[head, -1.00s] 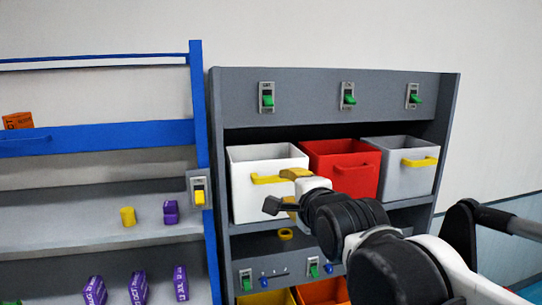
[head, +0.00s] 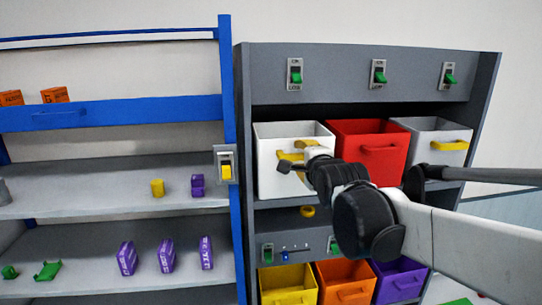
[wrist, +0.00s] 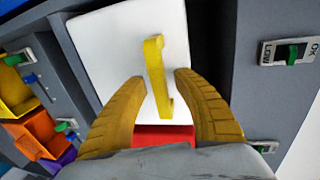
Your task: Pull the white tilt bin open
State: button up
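The white tilt bin (head: 267,172) stands at the left of the upper bin row in the grey cabinet, with a yellow handle (wrist: 155,72) on its front. In the wrist view its white front fills the middle, and the handle lies between my two yellow fingers. My gripper (wrist: 154,82) is open, with a gap between each finger and the handle. In the head view my gripper (head: 294,158) is in front of the white bin and hides part of the handle.
A red bin (head: 369,155) and a grey bin (head: 440,135) stand to the right of the white one. Yellow (head: 286,287), orange (head: 343,285) and purple (head: 399,282) bins sit below. Green switches line the panel above. A blue-framed shelf (head: 110,112) is at the left.

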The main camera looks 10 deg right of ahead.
grip_shut()
jog(key=shift+s, duration=0.1)
jog(key=s+f+t+b, duration=0.7)
jog(key=s+t+b, duration=0.1)
jog(key=b, duration=0.8)
jog(key=shift+s+f+b, duration=0.15)
jog(key=shift+s+b, duration=0.2)
jog(key=shift+b, duration=0.05)
jog(key=shift+s+f, duration=0.15)
jog(key=shift+f, duration=0.1)
dwell(0.5)
